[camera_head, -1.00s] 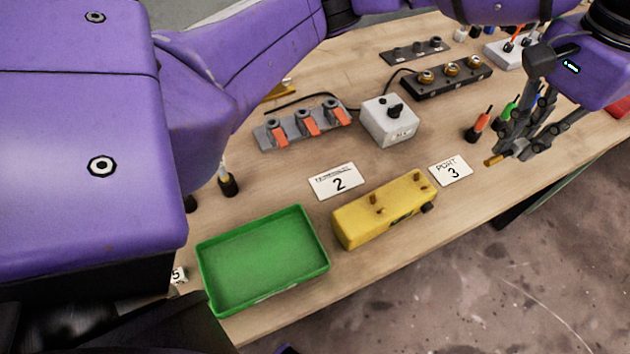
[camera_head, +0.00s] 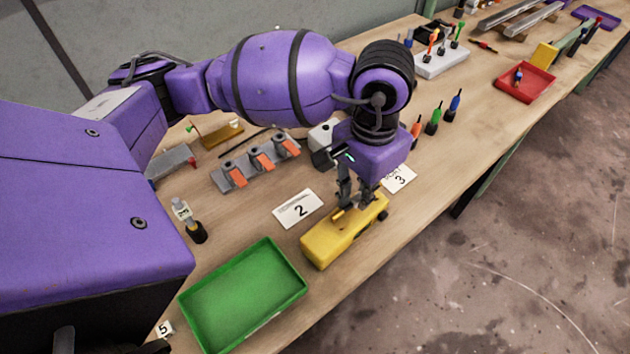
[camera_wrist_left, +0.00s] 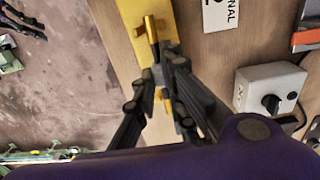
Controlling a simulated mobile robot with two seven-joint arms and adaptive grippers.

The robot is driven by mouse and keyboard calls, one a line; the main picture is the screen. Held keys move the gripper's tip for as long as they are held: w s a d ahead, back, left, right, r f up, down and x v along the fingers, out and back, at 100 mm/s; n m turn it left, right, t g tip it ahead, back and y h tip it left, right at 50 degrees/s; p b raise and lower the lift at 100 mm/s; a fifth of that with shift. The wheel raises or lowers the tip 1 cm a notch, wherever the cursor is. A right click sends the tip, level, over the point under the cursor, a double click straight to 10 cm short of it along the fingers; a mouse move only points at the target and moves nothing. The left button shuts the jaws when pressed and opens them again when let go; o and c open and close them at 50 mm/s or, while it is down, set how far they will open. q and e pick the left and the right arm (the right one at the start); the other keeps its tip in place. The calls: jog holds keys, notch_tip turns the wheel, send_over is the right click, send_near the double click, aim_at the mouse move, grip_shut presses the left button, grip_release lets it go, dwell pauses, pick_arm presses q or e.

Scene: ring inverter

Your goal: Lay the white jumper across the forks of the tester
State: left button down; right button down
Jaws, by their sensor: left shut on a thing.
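The yellow tester (camera_head: 326,244) stands on the bench, and its top also shows in the left wrist view (camera_wrist_left: 134,14). My left gripper (camera_head: 356,198) is low over the tester's far half. It is shut on the jumper (camera_wrist_left: 154,38), whose brass end sticks out past the fingers along the tester. A pale part of it shows between the fingertips; the fingers hide much of the rest. The brass end is at or just above one fork; I cannot tell if it touches. The other fork is hidden by the gripper. My right gripper is not in view.
A green tray (camera_head: 245,295) stands close to the tester's left. A label "2" (camera_head: 298,209) and a label "3" (camera_head: 399,178) lie behind it. A grey box with a black knob (camera_wrist_left: 270,88) and a strip with orange levers (camera_head: 256,164) stand farther back. The bench edge is near in front.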

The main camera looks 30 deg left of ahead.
pick_arm(q)
jog(key=shift+f, duration=1.2)
jog(key=c, duration=1.8)
grip_release()
jog(key=shift+r, duration=0.1)
jog(key=shift+w+r, duration=0.15)
jog(key=shift+r, duration=0.45)
notch_tip(320, 180, up, 11)
jog(key=shift+r, duration=0.1)
